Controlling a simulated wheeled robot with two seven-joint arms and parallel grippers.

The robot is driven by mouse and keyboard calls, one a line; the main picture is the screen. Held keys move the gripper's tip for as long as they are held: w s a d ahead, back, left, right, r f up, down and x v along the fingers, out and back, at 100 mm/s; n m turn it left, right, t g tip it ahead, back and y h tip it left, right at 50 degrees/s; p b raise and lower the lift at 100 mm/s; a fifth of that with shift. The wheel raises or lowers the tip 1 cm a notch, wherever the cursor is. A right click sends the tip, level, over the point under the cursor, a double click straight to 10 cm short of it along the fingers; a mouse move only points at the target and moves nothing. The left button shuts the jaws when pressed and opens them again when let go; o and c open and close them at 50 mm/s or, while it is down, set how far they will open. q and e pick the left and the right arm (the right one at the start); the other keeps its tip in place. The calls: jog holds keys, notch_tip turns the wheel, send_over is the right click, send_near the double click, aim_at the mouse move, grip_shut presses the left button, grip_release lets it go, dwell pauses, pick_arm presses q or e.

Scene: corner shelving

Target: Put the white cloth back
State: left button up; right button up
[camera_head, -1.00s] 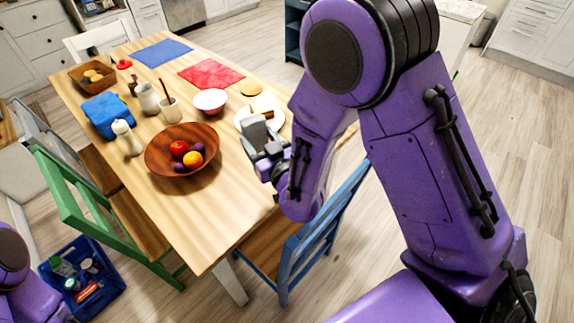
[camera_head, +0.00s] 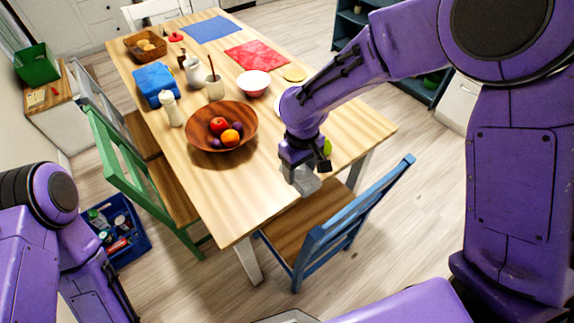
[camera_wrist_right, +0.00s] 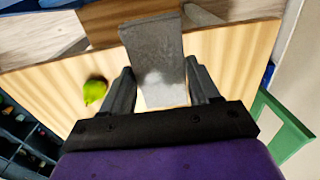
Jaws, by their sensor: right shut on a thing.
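My right gripper (camera_head: 304,160) is over the near right edge of the wooden table, above the blue chair's seat. It is shut on the white cloth (camera_head: 306,182), which looks like a small grey piece hanging below the fingers. The right wrist view shows the cloth (camera_wrist_right: 158,62) between the two fingers (camera_wrist_right: 160,92), pale near its lower part and darker at the top.
Dark shelving (camera_head: 345,30) is behind.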

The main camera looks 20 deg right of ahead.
jog(key=w+f+p, duration=0.1)
jog(key=w+f, duration=0.2)
jog(key=w, duration=0.1)
jog(key=w+f+p, duration=0.1)
jog(key=w+f, duration=0.2)
jog(key=w, duration=0.2)
jog(key=w+f, duration=0.4)
jog(key=shift+w+d+p, duration=0.15)
jog(key=shift+p, duration=0.25)
notch_tip(320, 180, down, 2)
jog(key=shift+f+p, duration=0.2)
jog(key=shift+p, duration=0.55)
jog(key=shift+f, duration=0.2)
jog(key=o, duration=0.9)
jog(key=shift+o, duration=0.2)
notch_tip(320, 180, up, 12)
jog(key=b, duration=0.3)
